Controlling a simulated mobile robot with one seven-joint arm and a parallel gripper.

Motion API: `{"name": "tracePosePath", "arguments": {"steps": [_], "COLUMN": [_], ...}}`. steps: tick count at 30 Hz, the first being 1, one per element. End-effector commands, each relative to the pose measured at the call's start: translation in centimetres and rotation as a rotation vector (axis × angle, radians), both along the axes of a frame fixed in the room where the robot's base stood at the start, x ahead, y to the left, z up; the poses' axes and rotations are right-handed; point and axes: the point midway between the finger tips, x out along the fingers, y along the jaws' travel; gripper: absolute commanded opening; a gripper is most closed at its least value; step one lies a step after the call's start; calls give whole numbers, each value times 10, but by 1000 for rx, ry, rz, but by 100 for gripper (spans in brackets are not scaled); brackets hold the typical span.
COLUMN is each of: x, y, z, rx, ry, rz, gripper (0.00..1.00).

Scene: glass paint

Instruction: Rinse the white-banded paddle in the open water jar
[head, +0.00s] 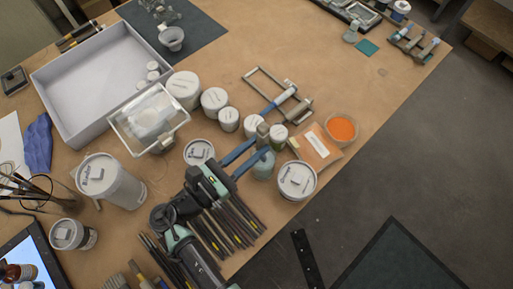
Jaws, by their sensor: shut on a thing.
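My gripper (261,145), with two blue fingers, reaches over the middle right of the table in the head view. It is shut on a small grey-brown thing (263,130) at its fingertips. This may be the paddle's handle, but I cannot make out a white band. A bluish, glassy jar (263,166) stands just below the fingertips in the picture and may be the water jar. The fingers partly cover it, so I cannot see its mouth or whether anything is inside it.
Lidded white tubs (214,101) stand behind the gripper, and another tub (297,180) is close on its right. An orange dish (341,127) sits near the table's right edge. A metal frame (262,78), a grey tray (62,82) and several dark rods (228,228) lie around.

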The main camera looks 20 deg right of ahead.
Motion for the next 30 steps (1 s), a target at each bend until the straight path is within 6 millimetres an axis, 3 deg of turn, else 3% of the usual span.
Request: {"name": "tracePosePath", "arguments": {"steps": [14,25,30], "x": [-12,1,-2], "y": [-5,0,-1], "z": [1,0,2], "rx": [-1,-1,-1], "ry": [0,-1,1], "rz": [-1,-1,-1], "gripper": [0,0,0]}}
